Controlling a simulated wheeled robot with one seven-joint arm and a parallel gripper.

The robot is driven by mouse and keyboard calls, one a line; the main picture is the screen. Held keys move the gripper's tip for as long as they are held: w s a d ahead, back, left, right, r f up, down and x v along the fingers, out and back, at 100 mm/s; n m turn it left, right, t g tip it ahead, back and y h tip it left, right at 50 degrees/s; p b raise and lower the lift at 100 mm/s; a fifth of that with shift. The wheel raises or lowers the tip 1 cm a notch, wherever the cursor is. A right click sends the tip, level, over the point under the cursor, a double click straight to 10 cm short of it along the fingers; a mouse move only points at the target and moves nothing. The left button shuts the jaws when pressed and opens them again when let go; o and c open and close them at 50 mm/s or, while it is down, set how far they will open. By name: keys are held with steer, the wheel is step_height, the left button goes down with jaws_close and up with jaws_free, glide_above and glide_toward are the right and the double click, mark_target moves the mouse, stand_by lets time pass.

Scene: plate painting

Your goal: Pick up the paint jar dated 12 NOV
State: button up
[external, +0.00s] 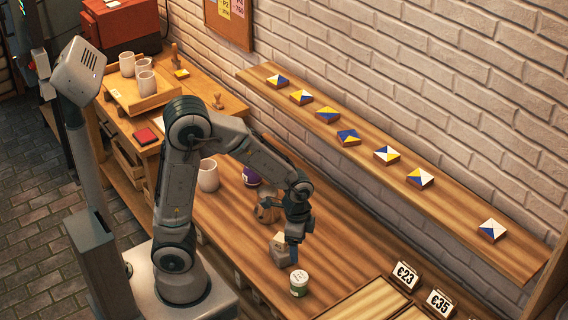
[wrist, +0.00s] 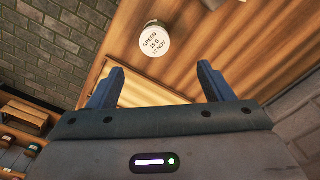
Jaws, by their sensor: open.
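The paint jar dated 12 NOV (wrist: 154,43) shows in the wrist view with a white lid reading GREEN 15 S 12 NOV. It lies ahead of my gripper (wrist: 160,72), beyond the fingertips and roughly centred between them. The two dark blue fingers are spread wide with nothing between them. In the external view, a small jar with a white lid and green side (external: 299,285) stands upright near the bench's front edge. My gripper (external: 284,252) is just above and behind it, apart from it.
A purple jar (external: 251,176), a white cup (external: 208,176) and a brown round object (external: 267,212) stand on the bench. A shelf (external: 375,138) with several painted tiles runs along the brick wall. Price cards (external: 406,274) stand at the right.

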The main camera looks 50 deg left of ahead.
mark_target(299, 276)
steer(key=shift+m, duration=0.7)
steer(key=f, duration=0.3)
steer(key=d+f, duration=0.1)
steer(key=f, duration=0.5)
steer(key=shift+w+d+f, duration=0.1)
steer(key=shift+d+f, duration=0.15)
steer(key=shift+d, duration=0.1)
steer(key=shift+a+f, duration=0.1)
steer(key=shift+f, duration=0.65)
steer(key=shift+s+f, duration=0.15)
steer(key=shift+f, duration=0.85)
steer(key=shift+s+f, duration=0.1)
steer(key=shift+f, duration=0.9)
steer(key=c, duration=1.1)
